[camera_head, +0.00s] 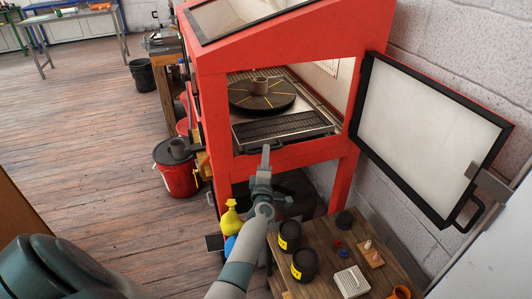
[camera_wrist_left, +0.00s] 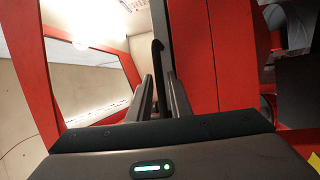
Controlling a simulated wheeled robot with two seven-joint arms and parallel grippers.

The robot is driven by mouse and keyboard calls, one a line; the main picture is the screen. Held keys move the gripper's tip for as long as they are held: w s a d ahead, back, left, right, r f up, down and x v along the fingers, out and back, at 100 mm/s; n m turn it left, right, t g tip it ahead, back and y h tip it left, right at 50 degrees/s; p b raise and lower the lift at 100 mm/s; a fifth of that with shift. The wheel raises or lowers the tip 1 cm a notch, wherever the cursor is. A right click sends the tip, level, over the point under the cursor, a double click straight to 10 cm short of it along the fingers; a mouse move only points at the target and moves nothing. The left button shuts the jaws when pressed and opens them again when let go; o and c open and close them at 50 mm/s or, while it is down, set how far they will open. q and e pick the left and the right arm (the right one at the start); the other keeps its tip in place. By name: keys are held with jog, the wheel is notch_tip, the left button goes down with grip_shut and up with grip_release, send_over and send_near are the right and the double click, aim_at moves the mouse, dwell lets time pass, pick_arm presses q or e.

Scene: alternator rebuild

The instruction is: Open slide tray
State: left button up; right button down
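The slide tray is a dark slotted grate (camera_head: 283,127) with a round turntable (camera_head: 262,96) behind it, seen in the opening of the red cabinet (camera_head: 283,159). A dark handle (camera_head: 280,147) is at the tray's front edge. My left gripper (camera_head: 265,156) is at this handle, reaching up from below. In the left wrist view, the black handle bar (camera_wrist_left: 157,62) passes between its narrowly spaced fingers (camera_wrist_left: 161,98), which look shut on it. The contact faces are hidden. I cannot make out my right gripper.
The cabinet door (camera_head: 432,128) stands open at right, by the block wall. A small wooden table (camera_head: 327,237) below holds black jars (camera_head: 304,263), a white box (camera_head: 351,281) and small parts. A red bucket (camera_head: 178,178) stands on the floor at left; the floor beyond is mostly clear.

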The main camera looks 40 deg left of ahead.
pick_arm(q)
jog(key=shift+x, duration=1.35)
grip_shut()
